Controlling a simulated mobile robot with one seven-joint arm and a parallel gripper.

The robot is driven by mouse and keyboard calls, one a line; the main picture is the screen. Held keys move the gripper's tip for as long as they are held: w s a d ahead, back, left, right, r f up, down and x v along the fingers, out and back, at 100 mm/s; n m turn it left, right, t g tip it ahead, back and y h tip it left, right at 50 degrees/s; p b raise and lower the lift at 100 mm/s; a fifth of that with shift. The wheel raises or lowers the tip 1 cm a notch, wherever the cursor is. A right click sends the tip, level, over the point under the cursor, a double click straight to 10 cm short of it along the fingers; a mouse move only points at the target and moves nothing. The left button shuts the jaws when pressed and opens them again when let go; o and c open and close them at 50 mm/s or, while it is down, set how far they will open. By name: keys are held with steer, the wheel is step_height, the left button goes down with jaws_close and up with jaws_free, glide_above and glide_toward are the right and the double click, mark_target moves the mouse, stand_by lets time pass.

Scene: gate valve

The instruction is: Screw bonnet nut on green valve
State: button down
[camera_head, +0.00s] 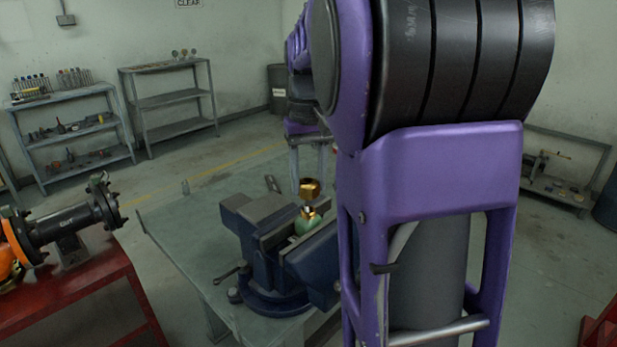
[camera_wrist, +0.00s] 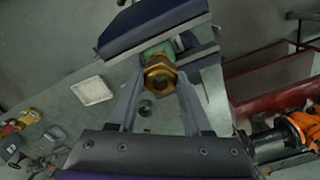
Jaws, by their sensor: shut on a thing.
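The brass bonnet nut (camera_head: 309,188) is hexagonal with a hole. My gripper (camera_wrist: 160,74) is shut on it, with one grey finger on each side of the nut (camera_wrist: 160,80) in the wrist view. In the head view my gripper (camera_head: 308,178) comes from behind and above, partly hidden by my arm. The green valve (camera_head: 306,222) is clamped upright in the blue vise (camera_head: 262,245). Its brass top shows just below the nut, with a thin stem between them. Whether any threads touch cannot be told. In the wrist view, the green body (camera_wrist: 157,52) is mostly hidden by the nut.
The vise stands on a grey-green table (camera_head: 180,225). A white tray (camera_wrist: 92,90) lies on the table in the wrist view. A red stand (camera_head: 75,290) with a black and orange pipe (camera_head: 75,218) is at left. Shelves (camera_head: 70,130) stand at the back wall.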

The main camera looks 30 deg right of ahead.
mark_target(308, 199)
steer(key=shift+f+b, duration=0.75)
steer(key=shift+f, duration=1.6)
stand_by(2.8)
steer(key=shift+c, duration=1.3)
jaws_free()
steer(key=shift+r+p, duration=2)
steer(key=shift+r, duration=1.5)
steer(key=shift+a, duration=0.15)
